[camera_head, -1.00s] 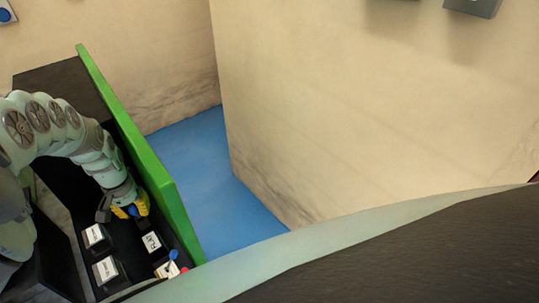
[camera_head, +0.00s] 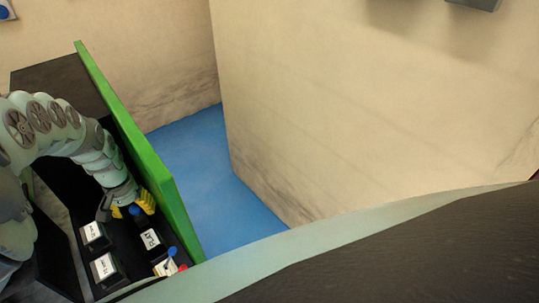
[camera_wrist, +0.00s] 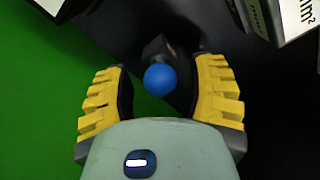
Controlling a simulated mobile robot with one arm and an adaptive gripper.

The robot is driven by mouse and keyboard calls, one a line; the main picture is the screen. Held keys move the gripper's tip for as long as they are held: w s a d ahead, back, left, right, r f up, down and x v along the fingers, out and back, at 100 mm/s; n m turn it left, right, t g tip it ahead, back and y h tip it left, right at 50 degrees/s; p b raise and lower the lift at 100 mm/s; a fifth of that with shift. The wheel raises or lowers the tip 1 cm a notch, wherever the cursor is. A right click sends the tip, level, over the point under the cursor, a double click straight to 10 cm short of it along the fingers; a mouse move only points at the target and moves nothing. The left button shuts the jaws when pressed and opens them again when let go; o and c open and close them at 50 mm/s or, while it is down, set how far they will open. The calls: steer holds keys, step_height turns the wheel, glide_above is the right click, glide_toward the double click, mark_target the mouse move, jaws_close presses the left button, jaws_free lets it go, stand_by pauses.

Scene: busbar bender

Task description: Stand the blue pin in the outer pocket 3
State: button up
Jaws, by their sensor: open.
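A blue round-topped piece (camera_head: 134,210), which looks like the blue pin, stands on the dark bench by the green panel. In the wrist view its blue ball top (camera_wrist: 160,80) sits between my yellow fingers, with gaps on both sides, above a dark block (camera_wrist: 158,48). Its lower part is hidden, so I cannot tell whether it is seated in a pocket. My gripper (camera_head: 133,204) is open around it; the wrist view also shows my gripper (camera_wrist: 162,95) with its fingers spread. I cannot make out which spot is outer pocket 3.
White-labelled dark blocks (camera_head: 93,233), (camera_head: 104,268) and (camera_head: 152,239) stand close in front of my gripper. Nearer, a blue knob (camera_head: 172,251) and a red knob (camera_head: 183,268) rise by another label. The green panel (camera_head: 150,165) runs close along the right side.

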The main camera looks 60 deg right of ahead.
mark_target(132, 206)
step_height(132, 206, up, 6)
steer(key=shift+w+a+f, duration=0.1)
steer(key=shift+r, duration=0.85)
stand_by(0.3)
